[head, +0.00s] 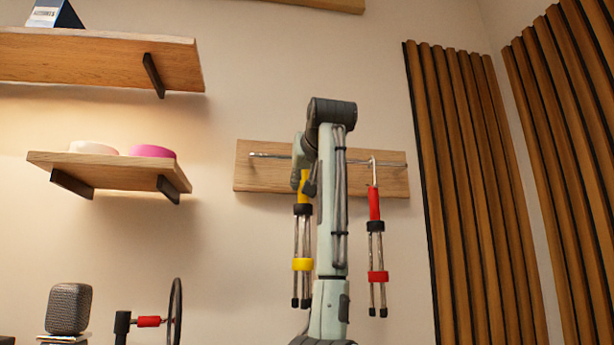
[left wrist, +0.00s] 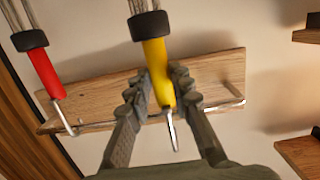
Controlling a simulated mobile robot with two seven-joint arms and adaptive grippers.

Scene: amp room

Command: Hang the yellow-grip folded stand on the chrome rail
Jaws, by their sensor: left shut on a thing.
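The yellow-grip folded stand (head: 302,264) hangs upright with its legs down, in front of the wall at the left part of the rail. My left gripper (head: 304,182) is shut on its yellow grip; in the left wrist view the fingers (left wrist: 161,90) close on both sides of the grip (left wrist: 157,62). Its metal hook (left wrist: 172,130) sticks out past the fingers, near the rail. I cannot tell whether the hook is over the rail. The chrome rail (head: 272,156) runs along a wooden wall board (head: 254,180); my arm hides its middle. My right gripper is not in view.
A red-grip folded stand (head: 375,205) hangs from the rail on the right. Wooden shelves (head: 110,172) jut out at the left, the lower one with a pink roll (head: 152,151). Slatted wood panels (head: 470,180) stand on the right.

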